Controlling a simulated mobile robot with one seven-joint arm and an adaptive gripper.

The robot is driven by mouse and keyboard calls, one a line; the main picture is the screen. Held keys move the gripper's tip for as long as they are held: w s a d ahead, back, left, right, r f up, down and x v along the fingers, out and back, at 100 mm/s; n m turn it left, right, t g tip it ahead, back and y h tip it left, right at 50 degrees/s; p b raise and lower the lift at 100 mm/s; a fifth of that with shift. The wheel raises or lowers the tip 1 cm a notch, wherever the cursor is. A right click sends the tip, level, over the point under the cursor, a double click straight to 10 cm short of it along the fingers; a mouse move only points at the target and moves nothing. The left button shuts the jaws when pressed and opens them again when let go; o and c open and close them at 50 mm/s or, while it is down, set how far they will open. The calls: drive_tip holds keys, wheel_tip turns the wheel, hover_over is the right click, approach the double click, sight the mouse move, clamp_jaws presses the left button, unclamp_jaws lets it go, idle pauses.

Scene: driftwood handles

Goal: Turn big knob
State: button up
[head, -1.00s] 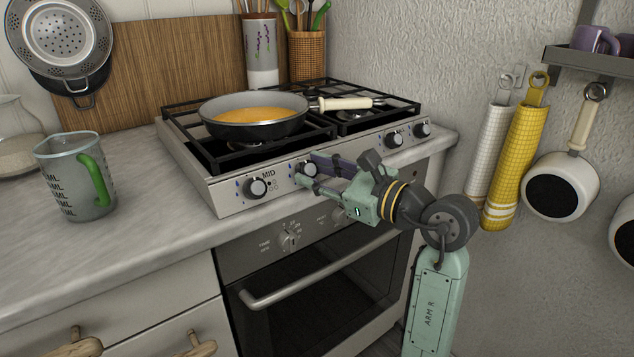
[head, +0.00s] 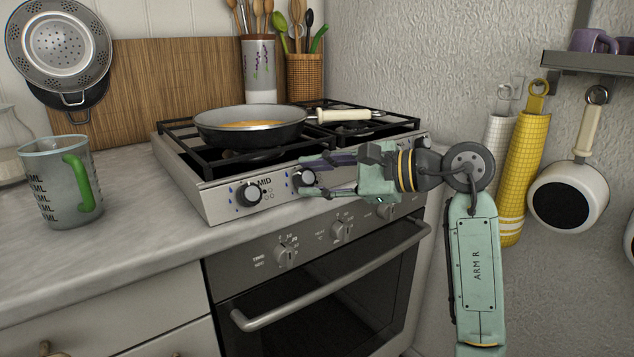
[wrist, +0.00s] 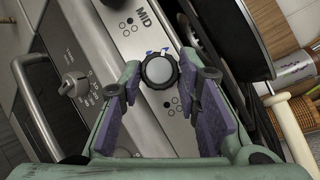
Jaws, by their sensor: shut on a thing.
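The stove front carries several round dark knobs with pale faces. My gripper (head: 310,176) is at the second knob from the left (head: 301,178), just right of the knob (head: 250,195) by the MID label. In the wrist view my gripper (wrist: 161,76) has its two purple-padded fingers on either side of this knob (wrist: 159,71), shut on it. The knob's round face shows between the fingertips. In the head view the fingers hide part of it.
A pan (head: 250,128) with orange contents sits on the black grates, its cream handle pointing right. The oven (head: 320,290) with its bar handle lies below my gripper. A measuring cup (head: 62,190) stands on the counter at left. Towels and a pot hang on the right wall.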

idle(0.4)
drive_tip(key=o, duration=1.2)
drive_tip(key=shift+c, duration=0.2)
drive_tip(key=v, duration=1.2)
